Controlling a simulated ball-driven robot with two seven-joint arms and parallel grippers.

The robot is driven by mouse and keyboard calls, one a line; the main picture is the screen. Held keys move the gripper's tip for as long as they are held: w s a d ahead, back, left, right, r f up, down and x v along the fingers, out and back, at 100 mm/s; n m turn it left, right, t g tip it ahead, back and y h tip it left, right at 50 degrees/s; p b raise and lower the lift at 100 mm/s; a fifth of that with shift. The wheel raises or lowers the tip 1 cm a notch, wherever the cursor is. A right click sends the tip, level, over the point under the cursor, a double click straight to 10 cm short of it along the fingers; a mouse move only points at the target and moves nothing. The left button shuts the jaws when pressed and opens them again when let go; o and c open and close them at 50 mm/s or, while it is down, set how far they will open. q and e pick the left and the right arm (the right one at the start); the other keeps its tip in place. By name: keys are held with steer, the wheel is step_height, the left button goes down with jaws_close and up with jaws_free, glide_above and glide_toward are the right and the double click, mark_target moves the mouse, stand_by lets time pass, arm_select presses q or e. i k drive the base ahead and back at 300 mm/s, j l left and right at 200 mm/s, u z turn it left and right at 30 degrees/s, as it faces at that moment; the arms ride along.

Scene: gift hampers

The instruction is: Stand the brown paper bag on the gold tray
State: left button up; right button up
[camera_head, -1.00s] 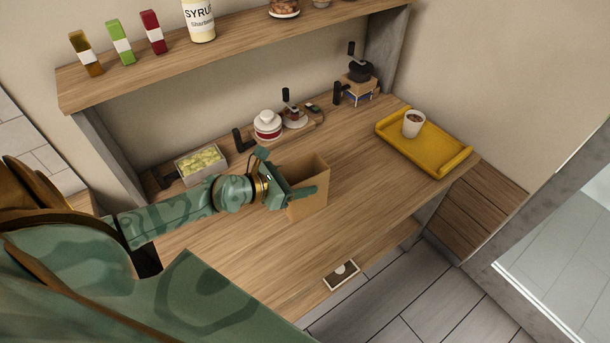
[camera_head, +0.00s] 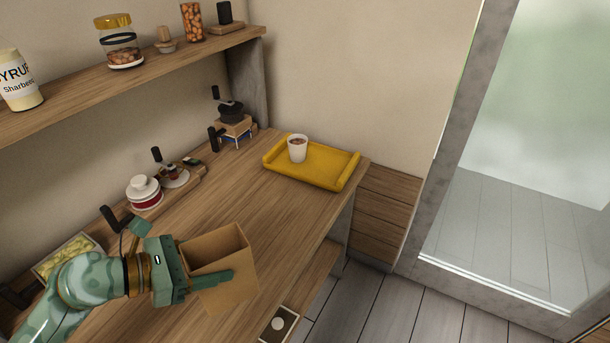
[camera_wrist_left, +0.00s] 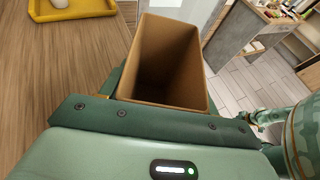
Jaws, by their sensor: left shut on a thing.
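The brown paper bag (camera_head: 222,268) is open at the top and empty inside as far as I can see. My left gripper (camera_head: 208,274) is shut on the bag, with one finger across its near side. The bag is over the wooden counter near its front edge; I cannot tell whether its base touches the wood. In the left wrist view the bag (camera_wrist_left: 168,60) stands in front of the gripper (camera_wrist_left: 165,100). The gold tray (camera_head: 325,168) lies at the far right end of the counter, apart from the bag. My right gripper is not in view.
A white cup (camera_head: 297,149) with dark contents stands on the tray's left part. A grinder (camera_head: 233,125), a white and red pot (camera_head: 145,193) and a box of yellow-green pieces (camera_head: 68,257) line the back. Bare counter (camera_head: 245,205) lies between bag and tray.

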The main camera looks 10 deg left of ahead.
mark_target(323, 160)
steer(key=i+l+u, duration=0.1)
steer(key=i+l, duration=0.25)
steer(key=i+l+u, duration=0.15)
steer(key=i+l, duration=0.25)
steer(key=i+l+u, duration=0.1)
steer(key=i+l, duration=0.3)
steer(key=i+l+u, duration=0.15)
steer(key=i+l, duration=0.2)
steer(key=l, duration=0.15)
steer(key=i+l+u, duration=0.1)
steer(key=i+l, duration=0.2)
steer(key=l, duration=0.2)
